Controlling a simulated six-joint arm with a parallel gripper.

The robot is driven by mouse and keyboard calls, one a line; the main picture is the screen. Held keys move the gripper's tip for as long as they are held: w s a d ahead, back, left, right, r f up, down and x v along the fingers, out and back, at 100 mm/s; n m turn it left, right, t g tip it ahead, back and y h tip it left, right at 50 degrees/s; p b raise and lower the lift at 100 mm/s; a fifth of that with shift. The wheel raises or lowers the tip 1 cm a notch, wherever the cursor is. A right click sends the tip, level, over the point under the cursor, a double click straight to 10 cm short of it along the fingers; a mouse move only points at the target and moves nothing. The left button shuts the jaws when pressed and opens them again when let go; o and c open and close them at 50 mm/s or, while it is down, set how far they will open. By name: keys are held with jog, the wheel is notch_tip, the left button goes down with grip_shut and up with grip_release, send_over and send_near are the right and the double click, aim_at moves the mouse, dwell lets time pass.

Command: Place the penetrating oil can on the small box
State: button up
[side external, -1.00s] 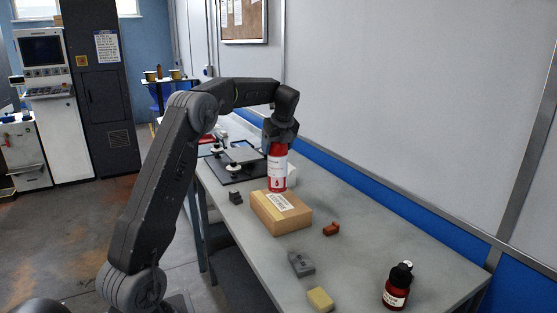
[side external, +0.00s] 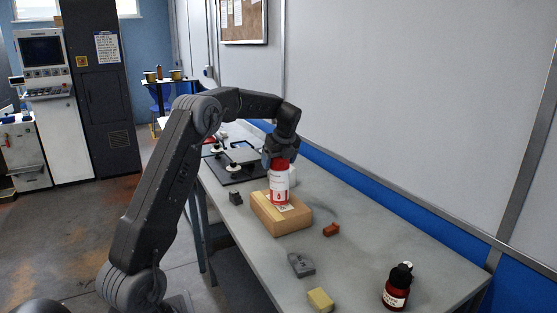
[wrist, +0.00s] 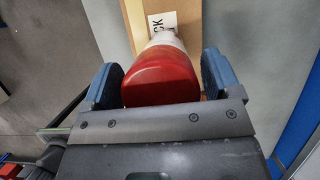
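The penetrating oil can (side external: 279,184), with a red cap and white label, stands upright over the top of the small box (side external: 288,221). Its base appears to rest on the box. My gripper (side external: 280,160) is around the can's upper end. In the wrist view the red cap (wrist: 160,82) is between the two blue fingers of my gripper (wrist: 162,80). They lie close on both sides; whether they press on it is unclear. The box (wrist: 133,14) shows beyond the can with part of its printed label; the can hides the rest.
On the bench (side external: 385,245) are an orange-brown block (side external: 331,229), a grey piece (side external: 301,264), a yellow block (side external: 320,299) and a dark red bottle (side external: 397,287). A dark plate (side external: 240,174) lies behind the box. The wall borders the bench on the right.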

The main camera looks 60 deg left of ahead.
jog(key=shift+o, duration=0.9)
jog(key=shift+r, duration=0.2)
jog(key=v, duration=1.2)
jog(key=s+d+r+n+t, duration=0.1)
jog(key=s+d+n, duration=0.1)
jog(key=d, duration=0.4)
jog(key=s+d+r+n+t, duration=0.1)
jog(key=s+d+r+n, duration=0.15)
jog(key=d, duration=0.45)
jog(key=s+d+f+n+t+h, duration=0.1)
jog(key=s+d+f+n, duration=0.4)
jog(key=s+d, duration=0.5)
jog(key=s+d+f+n+t+h, duration=0.2)
jog(key=s+d+f+n, duration=0.3)
jog(key=s+d+n, duration=0.3)
jog(key=shift+s+d+t+h, duration=0.3)
jog(key=shift+s+d+h, duration=0.4)
jog(key=shift+s+d, duration=0.45)
